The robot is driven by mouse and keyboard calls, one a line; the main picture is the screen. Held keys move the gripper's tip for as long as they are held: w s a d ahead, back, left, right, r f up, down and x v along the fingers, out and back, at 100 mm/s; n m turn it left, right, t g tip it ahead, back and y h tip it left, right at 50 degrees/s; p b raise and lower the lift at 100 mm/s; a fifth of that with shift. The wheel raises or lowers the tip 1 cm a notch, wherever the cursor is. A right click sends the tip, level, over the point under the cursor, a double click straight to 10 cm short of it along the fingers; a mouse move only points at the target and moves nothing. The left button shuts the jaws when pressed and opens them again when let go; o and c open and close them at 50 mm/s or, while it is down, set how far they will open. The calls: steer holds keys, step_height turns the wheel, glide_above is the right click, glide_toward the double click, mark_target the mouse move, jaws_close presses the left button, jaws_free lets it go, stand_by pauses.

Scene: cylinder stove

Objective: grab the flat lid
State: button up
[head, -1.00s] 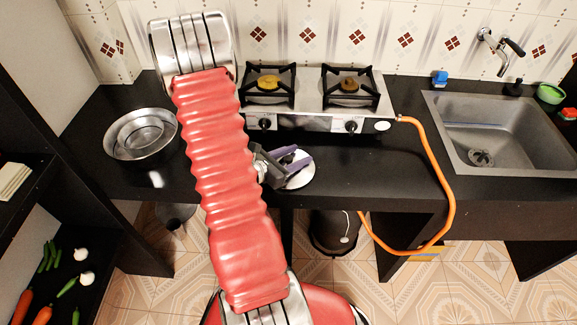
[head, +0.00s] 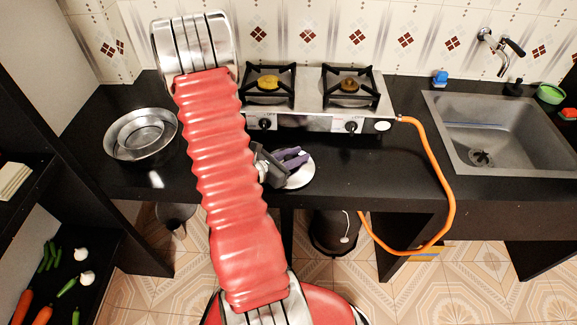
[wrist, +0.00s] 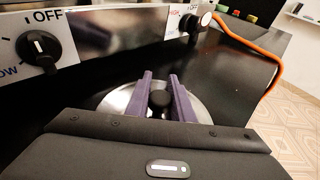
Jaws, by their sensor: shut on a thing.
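The flat lid (head: 301,178) is a round silver disc lying on the black counter, in front of the stove. In the wrist view the lid (wrist: 197,108) shows a black knob (wrist: 160,99) at its middle. My gripper (head: 292,157) is over the lid. In the wrist view my gripper's purple fingers (wrist: 160,92) stand on both sides of the knob and are shut on it. Part of the lid is hidden by the fingers and the gripper body.
The two-burner stove (head: 313,121) stands right behind the lid. Metal pans (head: 140,134) sit on the counter at left. An orange hose (head: 447,185) hangs from the stove's right side. A sink (head: 500,130) is at right. The counter between lid and hose is clear.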

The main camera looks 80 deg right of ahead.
jaws_close()
step_height(320, 180, up, 10)
stand_by(0.9)
steer(key=shift+w, duration=0.15)
stand_by(0.4)
